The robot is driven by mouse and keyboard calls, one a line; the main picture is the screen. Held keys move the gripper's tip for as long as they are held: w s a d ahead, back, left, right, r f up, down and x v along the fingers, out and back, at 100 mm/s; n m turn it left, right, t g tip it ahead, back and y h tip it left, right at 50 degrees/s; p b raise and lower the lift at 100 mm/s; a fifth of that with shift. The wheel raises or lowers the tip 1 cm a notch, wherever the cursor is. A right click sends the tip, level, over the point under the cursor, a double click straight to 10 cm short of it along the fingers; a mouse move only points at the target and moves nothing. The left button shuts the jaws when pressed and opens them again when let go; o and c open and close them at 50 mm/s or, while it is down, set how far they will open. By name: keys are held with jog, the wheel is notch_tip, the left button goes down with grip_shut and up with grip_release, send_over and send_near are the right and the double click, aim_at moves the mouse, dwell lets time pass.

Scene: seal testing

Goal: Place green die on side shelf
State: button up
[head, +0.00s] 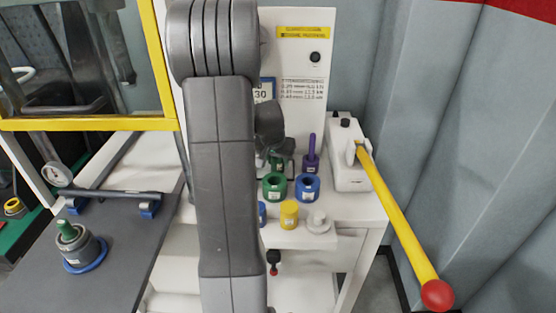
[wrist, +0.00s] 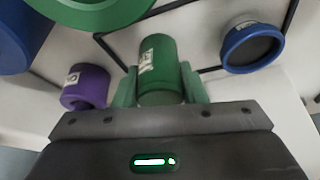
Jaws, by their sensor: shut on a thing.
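My gripper (wrist: 160,88) is shut on a green cylinder with a white label, which I take as the green die (wrist: 158,62). In the head view the die (head: 277,163) shows small behind the green ring, partly hidden, and my arm covers most of the gripper. The white side shelf (head: 355,207) holds several coloured parts beside and in front of the die. I cannot tell whether the die touches the shelf.
A green ring (head: 274,187), a blue ring (head: 308,187) and a purple part (head: 311,160) stand close by. A white lever press (head: 348,165) with a yellow handle (head: 400,225) is at right.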

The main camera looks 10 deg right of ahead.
jog(key=o, duration=1.2)
jog(key=shift+r, duration=0.4)
jog(key=v, duration=1.1)
jog(key=shift+s+r, duration=0.15)
jog(key=shift+s, duration=0.05)
jog(key=shift+a, duration=0.15)
